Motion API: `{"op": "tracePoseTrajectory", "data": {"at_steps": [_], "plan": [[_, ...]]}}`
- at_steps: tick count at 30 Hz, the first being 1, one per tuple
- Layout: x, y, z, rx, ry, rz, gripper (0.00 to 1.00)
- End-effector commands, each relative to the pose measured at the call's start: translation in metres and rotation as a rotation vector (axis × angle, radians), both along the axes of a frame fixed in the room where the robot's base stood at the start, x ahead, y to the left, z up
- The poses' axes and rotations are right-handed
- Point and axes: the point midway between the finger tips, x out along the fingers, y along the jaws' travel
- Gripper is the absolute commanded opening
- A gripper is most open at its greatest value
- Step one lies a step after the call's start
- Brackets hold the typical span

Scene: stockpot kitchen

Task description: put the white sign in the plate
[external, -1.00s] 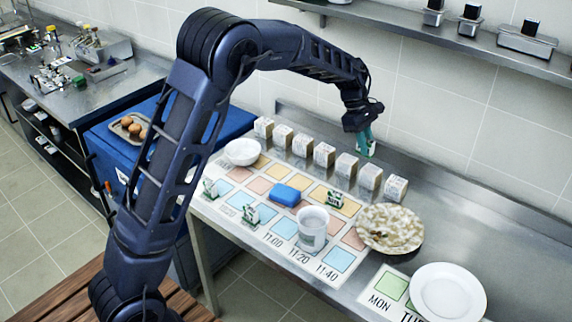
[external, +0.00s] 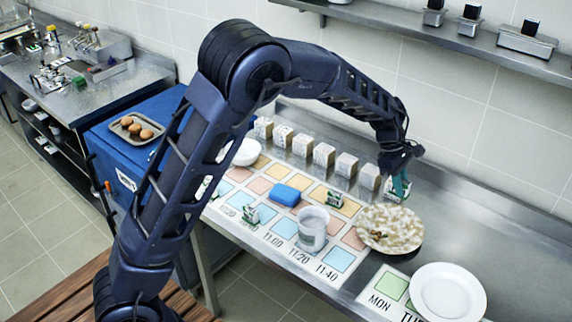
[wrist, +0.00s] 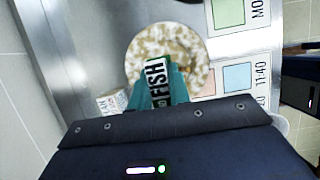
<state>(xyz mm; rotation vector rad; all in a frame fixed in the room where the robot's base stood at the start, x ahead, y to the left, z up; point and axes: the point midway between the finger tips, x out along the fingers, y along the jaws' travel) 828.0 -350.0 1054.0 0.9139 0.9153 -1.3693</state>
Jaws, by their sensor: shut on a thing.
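My gripper (external: 400,186) is shut on a white sign with green parts, marked FISH (wrist: 156,80), between its teal fingers. In the external view the sign is mostly hidden by the fingers. The gripper hangs above the counter, just behind and above a speckled cream plate (external: 389,232). In the wrist view this plate (wrist: 140,50) lies below and beyond the sign, with a gap between them. A plain white plate (external: 447,290) lies farther right and is empty.
Several small printed boxes (external: 324,154) stand in a row along the back. The steel counter right of the speckled plate is clear.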

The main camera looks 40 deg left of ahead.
Motion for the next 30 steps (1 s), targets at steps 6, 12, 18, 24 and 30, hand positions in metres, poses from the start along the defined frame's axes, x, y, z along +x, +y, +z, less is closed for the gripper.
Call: {"op": "tracePoseTrajectory", "data": {"at_steps": [6,12,18,24,30], "plan": [[0.000,0.001,-0.050,0.001,0.004,0.001,0.00],[0.000,0.001,-0.089,0.001,0.002,0.000,0.00],[0.000,0.000,-0.106,0.000,-0.001,0.000,0.00],[0.000,0.001,-0.120,0.001,0.002,0.000,0.00],[0.000,0.001,-0.147,0.001,0.001,0.001,0.00]]}}
